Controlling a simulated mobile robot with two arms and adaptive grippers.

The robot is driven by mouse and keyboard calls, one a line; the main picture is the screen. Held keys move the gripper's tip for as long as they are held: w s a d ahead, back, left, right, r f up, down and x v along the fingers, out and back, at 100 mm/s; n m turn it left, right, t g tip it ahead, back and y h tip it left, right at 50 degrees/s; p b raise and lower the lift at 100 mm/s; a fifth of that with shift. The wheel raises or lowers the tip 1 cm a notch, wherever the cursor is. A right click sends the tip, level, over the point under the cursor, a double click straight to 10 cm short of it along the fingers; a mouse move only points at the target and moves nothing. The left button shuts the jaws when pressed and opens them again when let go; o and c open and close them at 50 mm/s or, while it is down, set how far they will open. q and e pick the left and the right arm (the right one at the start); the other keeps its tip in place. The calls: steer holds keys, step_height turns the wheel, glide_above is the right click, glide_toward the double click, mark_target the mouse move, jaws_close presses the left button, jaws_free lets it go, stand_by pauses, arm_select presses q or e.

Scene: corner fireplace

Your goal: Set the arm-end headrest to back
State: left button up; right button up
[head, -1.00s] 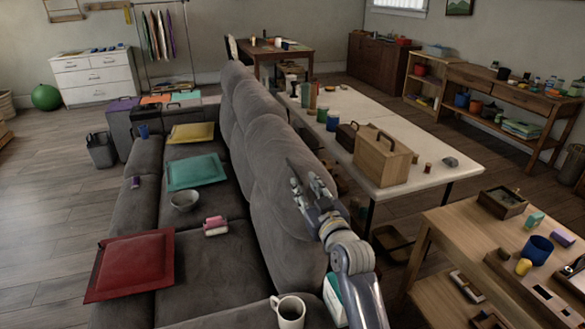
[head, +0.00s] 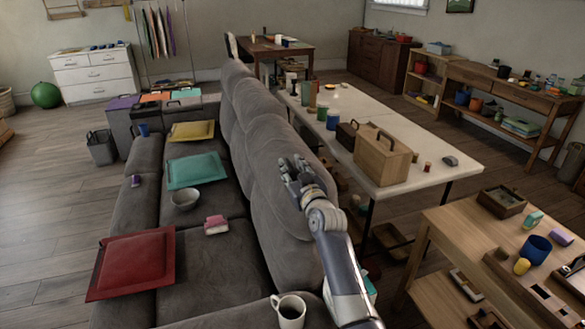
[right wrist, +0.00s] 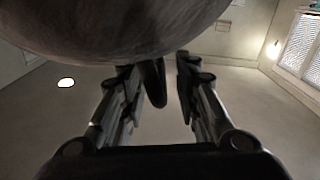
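The grey sofa (head: 150,205) runs away from me, and its arm-end headrest (head: 283,225) is the nearest rounded section at the top of the backrest. It looks upright, though its exact tilt is hard to tell. My right gripper (head: 292,170) is at the upper right part of this headrest and covers some of it. In the right wrist view, the grey headrest (right wrist: 110,30) fills the top, just beyond the fingertips. My left gripper is not in view.
A white mug (head: 289,312) stands on the near sofa arm. A red cushion (head: 133,263), a bowl (head: 185,199) and a pink object (head: 216,225) lie on the seats. Behind the sofa stand a long white table (head: 440,160) with a wooden box (head: 382,158), and a wooden workbench (head: 470,230).

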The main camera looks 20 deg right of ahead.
mark_target(324, 163)
steer(key=shift+c, duration=0.4)
jaws_close()
steer(key=d+m+b, duration=0.1)
steer(key=d, duration=0.2)
steer(key=d+m+b, duration=0.1)
steer(key=d, duration=0.2)
steer(key=d+f+m+b, duration=0.1)
steer(key=d+m, duration=0.1)
steer(key=d, duration=0.1)
steer(key=shift+w+d, duration=0.2)
steer(key=shift+d, duration=0.1)
steer(key=shift+a+r, duration=0.1)
steer(key=shift+a, duration=0.05)
steer(key=shift+o, duration=0.4)
jaws_free()
steer(key=shift+d, duration=0.2)
steer(key=shift+a, duration=0.1)
